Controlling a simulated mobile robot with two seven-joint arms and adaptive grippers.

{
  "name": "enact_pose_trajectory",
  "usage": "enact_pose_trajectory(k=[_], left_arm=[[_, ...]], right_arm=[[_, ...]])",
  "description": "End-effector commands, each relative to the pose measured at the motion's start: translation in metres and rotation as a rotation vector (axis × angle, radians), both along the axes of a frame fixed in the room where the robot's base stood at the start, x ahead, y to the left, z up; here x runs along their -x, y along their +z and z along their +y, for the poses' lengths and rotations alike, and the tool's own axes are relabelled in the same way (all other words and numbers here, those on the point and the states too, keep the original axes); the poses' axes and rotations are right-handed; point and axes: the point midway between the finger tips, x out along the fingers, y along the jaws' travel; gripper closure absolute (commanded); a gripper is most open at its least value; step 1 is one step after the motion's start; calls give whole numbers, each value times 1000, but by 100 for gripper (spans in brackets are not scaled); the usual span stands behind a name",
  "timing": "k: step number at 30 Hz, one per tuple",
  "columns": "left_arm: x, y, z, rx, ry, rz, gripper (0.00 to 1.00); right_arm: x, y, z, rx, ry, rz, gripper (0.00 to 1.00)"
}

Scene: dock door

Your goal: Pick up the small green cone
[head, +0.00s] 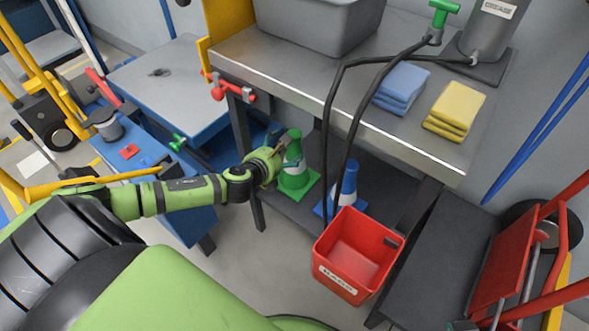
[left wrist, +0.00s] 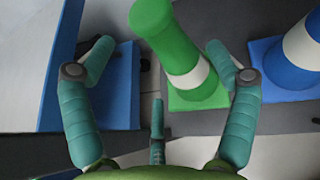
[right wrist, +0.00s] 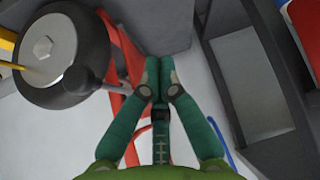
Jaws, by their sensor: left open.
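The small green cone (head: 294,165) with a white band stands upright on the dark lower shelf under the steel bench. My left gripper (head: 279,155) is right beside it at its left. In the left wrist view the green cone (left wrist: 178,45) shows between and beyond the open fingers of my left gripper (left wrist: 158,62), nearer the right finger, which overlaps part of its base. No firm hold shows. My right gripper (right wrist: 160,62) has its fingertips together with nothing visible between them; it is not in the head view.
A blue cone (head: 347,187) stands just right of the green one, also in the left wrist view (left wrist: 305,45). A red bucket (head: 357,254) is in front of it. The bench (head: 300,85) overhangs the shelf. Black hoses hang near the cones. A blue cabinet is at left.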

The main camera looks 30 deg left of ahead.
Motion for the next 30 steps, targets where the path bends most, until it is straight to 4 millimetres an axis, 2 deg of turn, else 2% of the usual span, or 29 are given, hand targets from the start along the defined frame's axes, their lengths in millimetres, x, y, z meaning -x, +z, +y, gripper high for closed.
enact_pose_trajectory(k=[5,16,24,30], left_arm=[[-7,-5,0,4,1,-1,12],[-30,-19,2,3,2,-1,12],[-44,-25,4,4,2,0,12],[-45,-25,4,3,0,1,12]], right_arm=[[-19,12,9,-20,16,-115,100],[-67,71,37,-99,69,-501,100],[-79,110,51,-146,98,-704,100],[-80,116,53,-152,101,-730,100]])
